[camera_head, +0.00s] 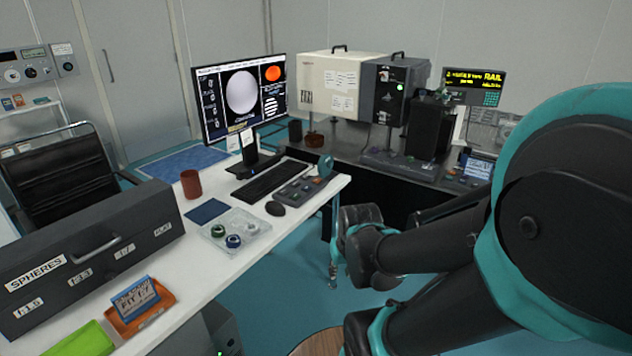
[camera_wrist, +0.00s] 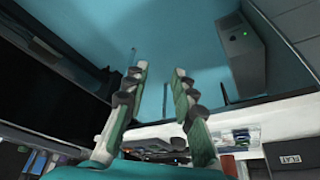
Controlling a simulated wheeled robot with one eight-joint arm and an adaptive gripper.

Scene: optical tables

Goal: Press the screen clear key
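A monitor (camera_head: 240,98) on the white desk shows a pale disc, a small orange disc and lines of text. A grey control box (camera_head: 303,188) with small buttons and a teal knob lies in front of it, right of the keyboard (camera_head: 267,180). I cannot read its labels, so I cannot tell which key is the screen clear key. My gripper (camera_wrist: 161,74) is open and empty in the wrist view, its two fingers apart over the floor. In the head view my arm reaches from the right to beside the desk's right edge, apart from the control box.
On the desk are a mouse (camera_head: 275,208), a clear tray (camera_head: 235,232), a brown cup (camera_head: 191,184) and a SPHERES case (camera_head: 90,255). A dark bench with instruments and a yellow-lettered RAIL display (camera_head: 474,86) stands behind. Floor between desk and bench is open.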

